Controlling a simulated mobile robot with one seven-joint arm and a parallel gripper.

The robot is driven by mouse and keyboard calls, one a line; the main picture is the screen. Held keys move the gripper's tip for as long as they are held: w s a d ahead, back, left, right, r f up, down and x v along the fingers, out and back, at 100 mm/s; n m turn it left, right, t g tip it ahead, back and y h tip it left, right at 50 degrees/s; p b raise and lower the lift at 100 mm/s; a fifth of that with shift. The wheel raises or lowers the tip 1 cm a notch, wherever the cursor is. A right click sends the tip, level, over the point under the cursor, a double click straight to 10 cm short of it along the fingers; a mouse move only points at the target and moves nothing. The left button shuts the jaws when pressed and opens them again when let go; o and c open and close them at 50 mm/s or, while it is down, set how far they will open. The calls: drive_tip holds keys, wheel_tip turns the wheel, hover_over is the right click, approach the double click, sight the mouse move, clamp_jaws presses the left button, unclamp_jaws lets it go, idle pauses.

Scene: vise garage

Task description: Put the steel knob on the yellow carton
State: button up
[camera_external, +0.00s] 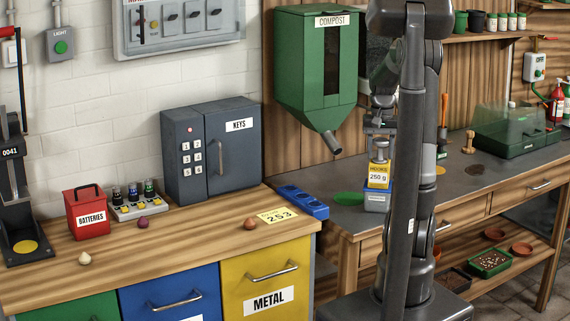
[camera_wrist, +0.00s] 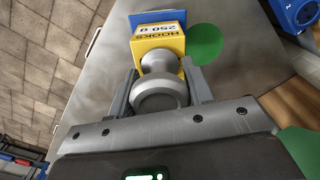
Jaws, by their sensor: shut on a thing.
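The steel knob (camera_wrist: 160,97) is a round grey piece with a narrower neck, held between the two fingers of my gripper (camera_wrist: 161,82). The yellow carton (camera_wrist: 160,41) has a white label reading HOOKS 250 g and lies directly beyond the knob's narrow end in the wrist view. In the external view the carton (camera_external: 378,177) stands upright on the bench on a grey-blue block (camera_external: 376,201). My gripper (camera_external: 380,132) is right above it, with the knob (camera_external: 380,152) at the carton's top. Whether knob and carton touch, I cannot tell.
A green disc (camera_external: 348,198) lies on the grey bench (camera_external: 455,190) left of the carton. My arm hides part of the bench.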

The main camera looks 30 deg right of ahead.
sight(380, 139)
drive_tip(key=shift+f, duration=0.15)
drive_tip(key=o, duration=1.1)
wheel_tip(380, 139, up, 12)
drive_tip(key=shift+f, duration=0.1)
drive_tip(key=shift+a+r, duration=0.15)
drive_tip(key=shift+r, duration=0.1)
drive_tip(key=s+a+f+n+t, duration=0.2)
drive_tip(key=s+a, duration=0.5)
drive_tip(key=a, duration=0.4)
drive_tip(key=s+a+f+n+t, duration=0.2)
drive_tip(key=s+a+n, duration=0.3)
drive_tip(key=a, duration=0.5)
drive_tip(key=shift+s+a+t, duration=0.4)
drive_tip(key=shift+s+t, duration=0.4)
drive_tip(key=shift+s, duration=0.2)
